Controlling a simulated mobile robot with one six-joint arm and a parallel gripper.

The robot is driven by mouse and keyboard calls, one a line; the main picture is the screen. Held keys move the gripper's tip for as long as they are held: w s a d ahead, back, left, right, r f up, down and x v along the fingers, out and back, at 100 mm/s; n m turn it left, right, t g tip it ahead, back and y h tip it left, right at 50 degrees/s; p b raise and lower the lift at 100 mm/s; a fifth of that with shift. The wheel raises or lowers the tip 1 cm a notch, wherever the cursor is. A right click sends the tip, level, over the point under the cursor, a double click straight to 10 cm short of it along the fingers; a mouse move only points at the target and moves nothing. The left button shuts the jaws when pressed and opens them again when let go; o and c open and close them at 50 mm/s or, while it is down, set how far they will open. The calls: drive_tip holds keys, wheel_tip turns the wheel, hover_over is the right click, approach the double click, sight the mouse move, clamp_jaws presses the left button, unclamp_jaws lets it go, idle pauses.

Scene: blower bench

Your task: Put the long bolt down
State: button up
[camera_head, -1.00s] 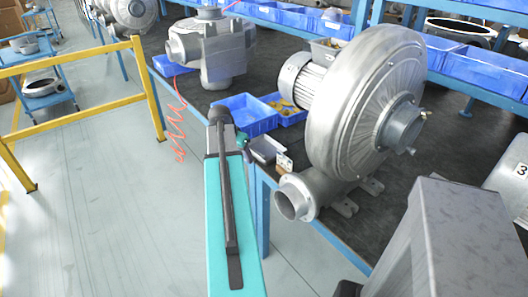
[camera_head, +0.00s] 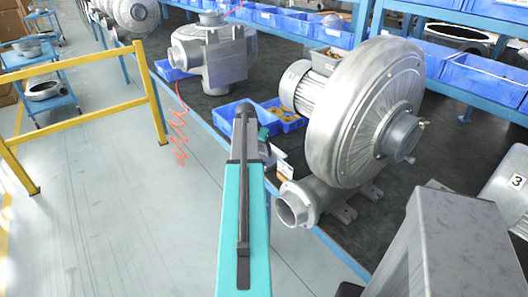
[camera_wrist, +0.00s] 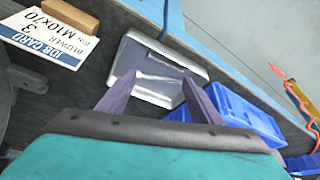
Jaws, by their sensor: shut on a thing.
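In the wrist view the two purple fingers of my gripper (camera_wrist: 160,78) reach over a small grey metal tray (camera_wrist: 124,64). A bright metal piece, which looks like the long bolt (camera_wrist: 158,79), lies crosswise between the fingertips. My gripper is shut on it, over the tray. I cannot tell whether the bolt touches the tray floor. In the head view my arm hides the bolt and most of the tray.
A job card (camera_wrist: 45,38) reading BLOWER 3, M10X70 and a wooden block (camera_wrist: 70,14) lie beside the tray. Blue bins (camera_wrist: 243,112) stand on its other side. The big blower (camera_head: 365,115) stands right of my arm. The bench edge is close.

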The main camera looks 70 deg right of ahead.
sight(266, 157)
drive_tip(key=shift+s+d+f+p, duration=0.1)
drive_tip(key=shift+s+d+p, duration=0.15)
drive_tip(key=shift+d, duration=0.6)
drive_tip(key=shift+s+d+f+p, duration=0.1)
drive_tip(key=shift+s+d, duration=0.15)
drive_tip(key=shift+d, duration=0.6)
drive_tip(key=shift+f+p, duration=0.65)
drive_tip(key=shift+f, duration=1.1)
drive_tip(key=shift+f, duration=0.15)
drive_tip(key=o, duration=1.1)
drive_tip(key=shift+c, duration=0.2)
drive_tip(key=b+v, duration=0.2)
drive_tip(key=v, duration=1)
